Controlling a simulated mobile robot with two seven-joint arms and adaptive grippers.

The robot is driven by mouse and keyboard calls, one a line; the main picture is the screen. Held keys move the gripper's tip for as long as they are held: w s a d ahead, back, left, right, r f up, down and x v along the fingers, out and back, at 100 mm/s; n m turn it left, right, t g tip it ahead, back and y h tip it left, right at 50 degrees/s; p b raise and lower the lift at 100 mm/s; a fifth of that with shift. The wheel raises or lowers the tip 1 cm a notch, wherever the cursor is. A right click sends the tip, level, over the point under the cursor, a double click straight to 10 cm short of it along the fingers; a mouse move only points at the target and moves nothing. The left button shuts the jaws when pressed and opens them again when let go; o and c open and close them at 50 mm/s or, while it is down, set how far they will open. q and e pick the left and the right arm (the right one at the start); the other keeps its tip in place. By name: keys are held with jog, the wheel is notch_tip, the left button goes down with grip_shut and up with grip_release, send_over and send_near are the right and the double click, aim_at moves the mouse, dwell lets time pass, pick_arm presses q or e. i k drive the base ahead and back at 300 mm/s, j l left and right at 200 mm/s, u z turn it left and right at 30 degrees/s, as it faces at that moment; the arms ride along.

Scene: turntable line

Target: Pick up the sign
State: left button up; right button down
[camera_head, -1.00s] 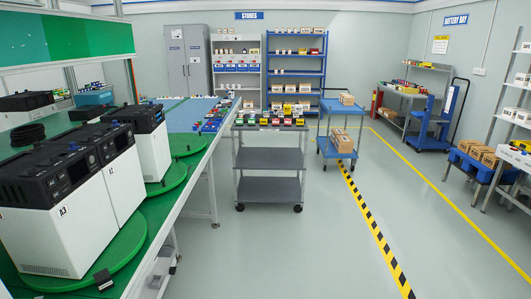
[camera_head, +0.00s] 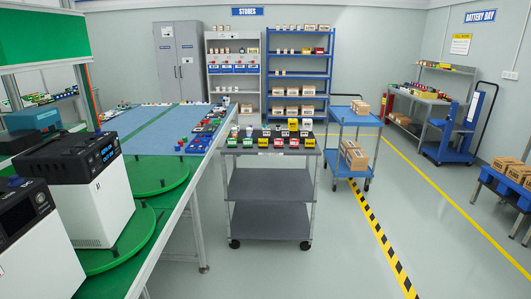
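Several sign-like things show, and I cannot tell which one the task means. A blue STORES sign (camera_head: 248,12) is on the back wall. A blue BATTERY BAY sign (camera_head: 480,16) and a yellow notice (camera_head: 461,44) are on the right wall. Small yellow pieces (camera_head: 292,126) stand among red, green and white items on the top of the grey cart (camera_head: 270,185); they are too small to read. Neither of my grippers is in view.
A green-topped bench (camera_head: 150,255) with round green turntables (camera_head: 158,178) and white-and-black units (camera_head: 85,195) runs along the left. A blue cart (camera_head: 350,115) with boxes stands behind the grey cart.

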aim_at(263, 143)
jog(key=i, duration=1.25)
jog(key=z, duration=0.05)
